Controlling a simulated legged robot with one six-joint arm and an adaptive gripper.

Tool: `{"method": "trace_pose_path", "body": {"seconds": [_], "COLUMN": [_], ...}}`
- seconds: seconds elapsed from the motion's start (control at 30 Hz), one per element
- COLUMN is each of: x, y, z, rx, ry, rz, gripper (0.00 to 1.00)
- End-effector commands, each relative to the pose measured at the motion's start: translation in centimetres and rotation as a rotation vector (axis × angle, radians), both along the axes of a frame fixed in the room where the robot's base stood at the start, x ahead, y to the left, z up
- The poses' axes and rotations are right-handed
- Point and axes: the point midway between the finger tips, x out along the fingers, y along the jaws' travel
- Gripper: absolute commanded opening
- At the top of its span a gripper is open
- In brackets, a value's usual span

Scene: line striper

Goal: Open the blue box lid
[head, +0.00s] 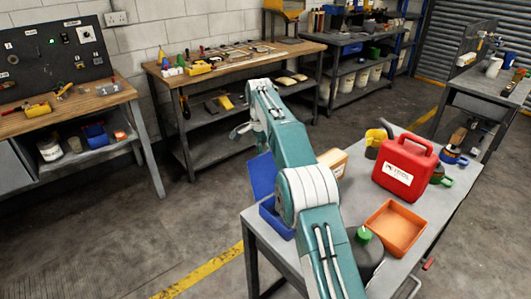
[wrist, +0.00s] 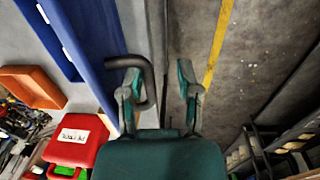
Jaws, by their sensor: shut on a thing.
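The blue box (head: 277,220) sits at the near left edge of the grey table, partly hidden behind my arm. Its blue lid (head: 262,176) stands raised, well away from the box opening. In the wrist view the lid (wrist: 92,50) runs along the left of my gripper (wrist: 160,85), with part of the box (wrist: 52,38) beyond it. A dark curved handle (wrist: 146,72) sticks out from the lid between my fingers, against the left finger. My gripper is shut on this handle, though the fingers look apart. In the head view my gripper (head: 240,130) is small and its grip is unclear.
On the table (head: 424,212) are a red jerrycan (head: 405,167), an orange tray (head: 394,229) and a dark round container with a green top (head: 364,236). Workbenches (head: 225,70) line the wall. Open floor (head: 120,220) with a yellow line lies left of the table.

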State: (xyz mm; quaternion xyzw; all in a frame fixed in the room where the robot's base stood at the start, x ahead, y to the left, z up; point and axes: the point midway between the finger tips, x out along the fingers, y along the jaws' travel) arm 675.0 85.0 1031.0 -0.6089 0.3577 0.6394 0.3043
Motion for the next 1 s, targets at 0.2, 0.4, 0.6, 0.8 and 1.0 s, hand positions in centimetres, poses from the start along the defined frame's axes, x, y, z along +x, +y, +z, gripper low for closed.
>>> {"method": "trace_pose_path", "body": {"seconds": [0.2, 0.4, 0.6, 0.8, 1.0], "x": [0.2, 0.2, 0.1, -1.0, -2.7], "y": [0.5, 0.4, 0.3, -0.5, -1.7], "z": [-0.5, -0.3, -0.1, 1.1, 2.1], "rx": [0.006, 0.008, 0.009, 0.007, 0.006], "ry": [-0.007, -0.009, -0.012, -0.013, -0.01], "rz": [0.006, 0.006, 0.005, 0.003, 0.002], "gripper": [0.48, 0.48, 0.48, 0.48, 0.48]}}
